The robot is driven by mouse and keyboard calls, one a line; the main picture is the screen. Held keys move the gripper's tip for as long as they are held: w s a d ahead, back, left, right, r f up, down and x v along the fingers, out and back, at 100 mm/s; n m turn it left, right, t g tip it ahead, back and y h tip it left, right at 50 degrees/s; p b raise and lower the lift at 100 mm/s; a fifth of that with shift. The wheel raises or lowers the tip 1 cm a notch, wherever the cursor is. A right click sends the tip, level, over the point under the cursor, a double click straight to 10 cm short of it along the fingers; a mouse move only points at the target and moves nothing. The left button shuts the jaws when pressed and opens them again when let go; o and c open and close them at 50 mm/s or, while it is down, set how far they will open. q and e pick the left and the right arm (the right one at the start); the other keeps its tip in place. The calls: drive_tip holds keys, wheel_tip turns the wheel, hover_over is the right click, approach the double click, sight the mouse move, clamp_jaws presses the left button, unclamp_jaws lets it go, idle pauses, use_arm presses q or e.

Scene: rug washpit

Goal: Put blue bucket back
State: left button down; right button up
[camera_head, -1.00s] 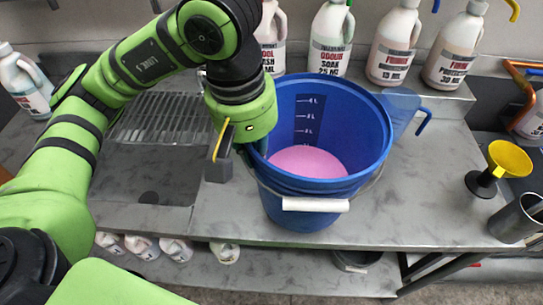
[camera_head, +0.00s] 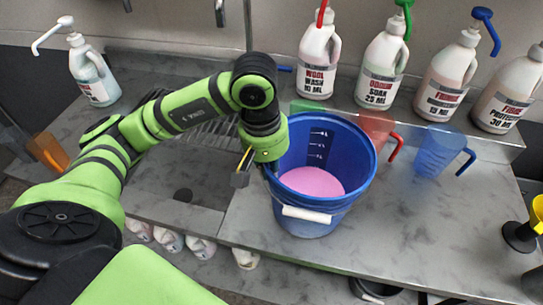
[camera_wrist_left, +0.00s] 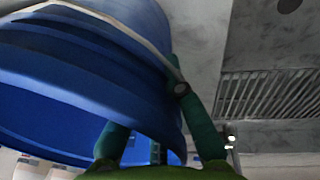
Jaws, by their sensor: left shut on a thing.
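The blue bucket (camera_head: 311,216) is upright over the grey worktop, just right of the sink, with pink liquid (camera_head: 312,182) inside and its white handle grip hanging down in front. Whether its base touches the worktop is hard to tell. My left gripper (camera_head: 265,163) is at the bucket's left rim. In the left wrist view the bucket (camera_wrist_left: 75,75) fills the upper left, and the gripper (camera_wrist_left: 160,140) has one finger on each side of its wall, close to the handle pivot. The gripper is shut on the bucket. My right gripper is out of view.
A red jug (camera_head: 376,130) and a blue jug (camera_head: 437,150) stand right of the bucket; a green jug (camera_head: 305,106) is partly hidden behind it. Labelled pump bottles (camera_head: 382,68) line the back shelf. Worktop at front right is clear.

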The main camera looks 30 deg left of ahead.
use_arm(q)
drive_tip(key=shift+w+f, duration=0.1)
drive_tip(key=shift+f, duration=0.15)
drive_tip(key=shift+b, duration=0.3)
drive_tip(key=c, duration=1.3)
unclamp_jaws()
drive_tip(key=shift+f, duration=0.15)
drive_tip(key=shift+c, duration=0.2)
drive_tip(key=shift+s, duration=0.2)
